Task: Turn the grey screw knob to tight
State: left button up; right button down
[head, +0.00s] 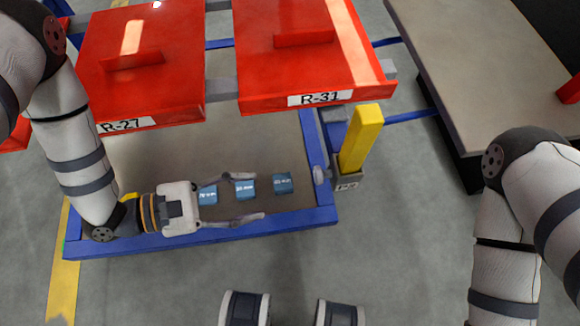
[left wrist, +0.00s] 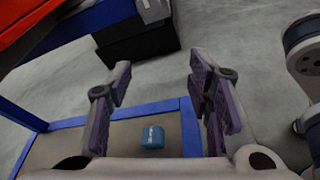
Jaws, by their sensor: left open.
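A small grey rounded part that looks like the screw knob (head: 319,175) sits at the right side of the blue-framed cart (head: 325,216), beside the yellow post. My left gripper (head: 256,197) reaches in from the left over the cart's front part. Its fingers are spread, point right and hold nothing. They are apart from the knob, which lies to their right and slightly farther back. In the left wrist view the open fingers (left wrist: 158,75) show, but I cannot make out the knob there. The knob's turn position is too small to tell.
Three small blue boxes (head: 282,184) lie on the cart near the left fingers. A yellow post (head: 361,138) rises at the cart's right. A table (head: 490,60) stands at the back right. Floor between is clear.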

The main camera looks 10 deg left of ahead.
aim_at(315, 175)
pick_arm(q)
jog(key=w+d+n+h, duration=0.1)
jog(key=d, duration=0.2)
jog(key=w+d+r+n+h+b, duration=0.1)
jog(key=w+d, duration=0.1)
jog(key=d, duration=0.2)
jog(key=w+d+r+h+b, duration=0.1)
jog(key=d, duration=0.3)
jog(key=shift+w+r+n+g, duration=0.2)
jog(key=shift+w+n+g, duration=0.1)
jog(key=shift+w+n, duration=0.1)
grip_shut()
